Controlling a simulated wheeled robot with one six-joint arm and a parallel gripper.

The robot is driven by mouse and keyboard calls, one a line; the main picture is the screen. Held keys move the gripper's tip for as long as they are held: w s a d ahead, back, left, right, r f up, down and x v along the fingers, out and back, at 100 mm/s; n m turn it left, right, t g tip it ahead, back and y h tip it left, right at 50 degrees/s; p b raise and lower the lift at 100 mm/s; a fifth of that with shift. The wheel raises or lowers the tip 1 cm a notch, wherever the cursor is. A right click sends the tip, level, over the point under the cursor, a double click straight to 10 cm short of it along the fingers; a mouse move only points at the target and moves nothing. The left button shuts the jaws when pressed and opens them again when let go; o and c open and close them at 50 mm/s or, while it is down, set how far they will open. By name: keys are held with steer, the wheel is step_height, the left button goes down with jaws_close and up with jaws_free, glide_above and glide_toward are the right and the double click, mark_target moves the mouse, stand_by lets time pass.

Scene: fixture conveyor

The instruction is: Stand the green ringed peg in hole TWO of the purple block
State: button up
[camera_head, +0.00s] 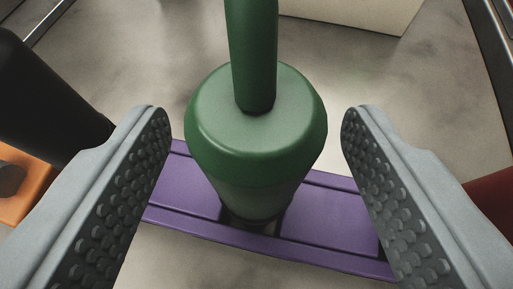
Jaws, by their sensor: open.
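The green ringed peg (256,125) stands upright in the middle of the head view, with a thin stem on top and a wide collar below. Its lower end meets the purple block (330,222) at a dark opening, and I cannot read which hole this is. My gripper (257,125) is open, with one grey ridged finger on each side of the peg and a visible gap to both. The fingers hide the ends of the block.
A black rounded object (45,95) and an orange piece (22,185) are at the left. A dark red object (492,205) is at the right edge. A pale box (360,12) stands at the back. The grey surface behind the block is mostly free.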

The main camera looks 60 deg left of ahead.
steer(key=shift+d, duration=0.1)
steer(key=v, duration=1.7)
steer(key=shift+s+d+r, duration=0.1)
stand_by(0.4)
steer(key=s+r+m+t+h, duration=0.2)
steer(key=s+r+t, duration=0.3)
steer(key=r+t, duration=0.3)
steer(key=s+r+m+t+h, duration=0.15)
steer(key=s+r+t, duration=0.3)
steer(key=r, duration=0.45)
steer(key=s+d+f+m+h, duration=0.3)
steer(key=s+f+m+h, duration=0.1)
steer(key=s, duration=0.5)
steer(key=s+d+f+m+h, duration=0.3)
steer(key=s+f+m+h, duration=0.1)
steer(key=s, duration=0.5)
steer(key=shift+f+m, duration=0.3)
steer(key=shift+m, duration=0.45)
